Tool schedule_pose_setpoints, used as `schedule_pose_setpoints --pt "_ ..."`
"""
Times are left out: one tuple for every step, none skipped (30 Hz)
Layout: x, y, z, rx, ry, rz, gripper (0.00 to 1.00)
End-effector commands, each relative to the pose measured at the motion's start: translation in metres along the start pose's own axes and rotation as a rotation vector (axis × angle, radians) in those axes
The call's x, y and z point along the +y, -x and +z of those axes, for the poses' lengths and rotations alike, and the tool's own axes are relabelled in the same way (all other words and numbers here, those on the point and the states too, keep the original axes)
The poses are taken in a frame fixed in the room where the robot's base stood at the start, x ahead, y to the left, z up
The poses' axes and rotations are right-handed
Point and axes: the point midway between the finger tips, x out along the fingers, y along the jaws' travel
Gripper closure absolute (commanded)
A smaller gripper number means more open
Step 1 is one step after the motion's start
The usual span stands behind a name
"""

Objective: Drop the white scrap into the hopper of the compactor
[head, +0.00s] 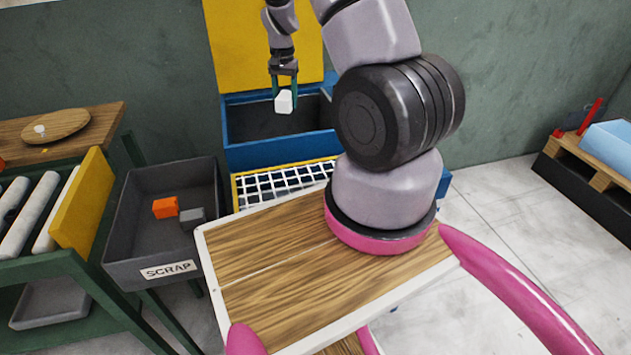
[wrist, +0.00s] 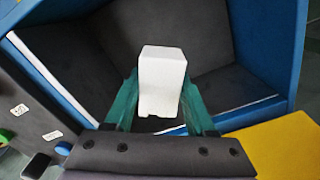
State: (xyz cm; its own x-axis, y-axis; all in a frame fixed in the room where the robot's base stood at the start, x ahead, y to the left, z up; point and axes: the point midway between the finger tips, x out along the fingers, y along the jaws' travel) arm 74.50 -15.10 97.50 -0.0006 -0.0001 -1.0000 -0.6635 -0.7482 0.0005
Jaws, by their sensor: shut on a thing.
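The white scrap (head: 284,102) is a small block held between the green fingers of my gripper (head: 284,88). In the wrist view the white scrap (wrist: 162,82) sits between the fingertips of my gripper (wrist: 160,100), shut on it. The compactor (head: 228,126) is a blue box with a dark inside and a yellow panel behind it. In the head view the scrap shows against the hopper's dark opening. In the wrist view the hopper's dark walls (wrist: 215,50) and blue rim (wrist: 285,60) lie beyond the scrap, with nothing seen touching it.
A grey SCRAP bin (head: 130,235) on the left holds an orange block (head: 165,207) and a grey block (head: 192,215). A white grid with a yellow edge (head: 285,185) lies in front of the compactor. A roller conveyor (head: 30,215) stands far left. A pallet (head: 590,155) stands right.

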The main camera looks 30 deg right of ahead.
Motion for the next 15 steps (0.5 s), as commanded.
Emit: schedule_pose_setpoints --pt "0.000 -0.006 0.000 -0.001 -0.001 0.001 0.97" --pt "0.000 -0.009 0.000 -0.001 -0.001 0.001 0.97" --pt "0.000 -0.013 0.000 -0.002 -0.001 0.000 0.97" --pt "0.000 -0.015 0.000 -0.001 0.000 0.000 0.97" --pt "0.000 -0.017 0.000 -0.001 0.000 0.000 0.97" --pt "0.000 -0.020 0.000 0.000 0.001 0.000 0.97" --pt "0.000 -0.021 0.000 0.000 0.001 0.000 0.97" --pt "0.000 -0.022 0.000 0.000 0.000 0.000 0.97" --pt "0.000 -0.023 0.000 0.000 0.000 0.000 0.97" --pt "0.000 -0.024 0.000 0.000 0.000 0.000 0.97" --pt "0.000 -0.024 0.000 0.000 0.000 0.000 0.97" --pt "0.000 -0.024 0.000 0.000 0.000 -0.001 0.97" --pt "0.000 -0.024 0.000 0.000 0.000 -0.001 0.97" --pt "0.000 -0.024 0.000 0.000 0.000 -0.001 0.97" --pt "0.000 -0.024 0.000 0.000 0.000 -0.001 0.97"
